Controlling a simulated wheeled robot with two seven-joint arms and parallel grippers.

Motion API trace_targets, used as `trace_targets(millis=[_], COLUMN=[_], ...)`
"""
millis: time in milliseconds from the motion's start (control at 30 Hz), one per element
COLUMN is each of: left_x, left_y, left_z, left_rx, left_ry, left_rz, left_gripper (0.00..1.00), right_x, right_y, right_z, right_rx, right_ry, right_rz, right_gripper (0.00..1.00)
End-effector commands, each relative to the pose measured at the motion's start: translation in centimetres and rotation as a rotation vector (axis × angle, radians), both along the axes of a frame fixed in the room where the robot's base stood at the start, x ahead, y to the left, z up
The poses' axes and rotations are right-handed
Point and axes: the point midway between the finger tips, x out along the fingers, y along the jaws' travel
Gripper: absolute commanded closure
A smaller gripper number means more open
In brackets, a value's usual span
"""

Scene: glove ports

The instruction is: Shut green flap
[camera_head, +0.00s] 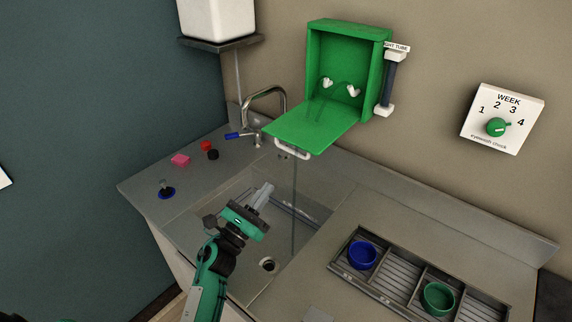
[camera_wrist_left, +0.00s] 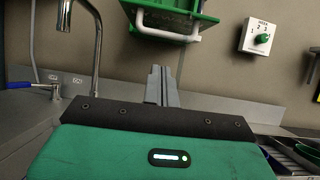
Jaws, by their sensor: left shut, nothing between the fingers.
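The green flap (camera_head: 312,126) hangs open, folded down and roughly level at the bottom of a green wall box (camera_head: 314,60). A white handle (camera_head: 291,150) is on its front edge. The box's inside shows, with two white nozzles in it. In the left wrist view the flap's underside (camera_wrist_left: 170,12) and the white handle (camera_wrist_left: 168,35) show at the top. My left gripper (camera_head: 266,190) is shut and empty over the sink, below the flap and apart from it. Its fingers (camera_wrist_left: 161,85) point up toward the handle in the wrist view. My right gripper is not in view.
A faucet (camera_head: 283,100) with a blue lever stands left of the flap. A sink (camera_head: 240,262) lies below. A divided tray (camera_head: 398,280) holds a blue bowl (camera_head: 362,256) and a green bowl (camera_head: 438,297). A dial panel (camera_head: 503,120) and light tube (camera_head: 391,80) are on the wall.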

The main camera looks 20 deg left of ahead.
Motion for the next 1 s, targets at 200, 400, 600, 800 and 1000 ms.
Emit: trace_targets(millis=[200,400,600,800,1000], left_x=[3.0,5.9,7.6,8.0,7.9], left_y=[-1.1,-2.2,-2.8,-2.9,-2.9], left_z=[2.2,3.7,4.3,4.3,4.3], left_rx=[-0.003,-0.002,-0.003,-0.002,-0.002], left_ry=[-0.002,-0.001,-0.001,0.000,0.000], left_rz=[-0.001,-0.002,-0.002,-0.002,-0.002], left_gripper=[1.00,1.00,1.00,1.00,1.00], right_x=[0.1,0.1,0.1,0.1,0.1], right_y=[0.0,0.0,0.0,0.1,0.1], right_z=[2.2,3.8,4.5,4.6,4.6], right_rx=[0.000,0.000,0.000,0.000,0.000], right_ry=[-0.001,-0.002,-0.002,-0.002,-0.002], right_rz=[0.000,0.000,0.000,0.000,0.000], right_gripper=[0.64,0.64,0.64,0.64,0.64])
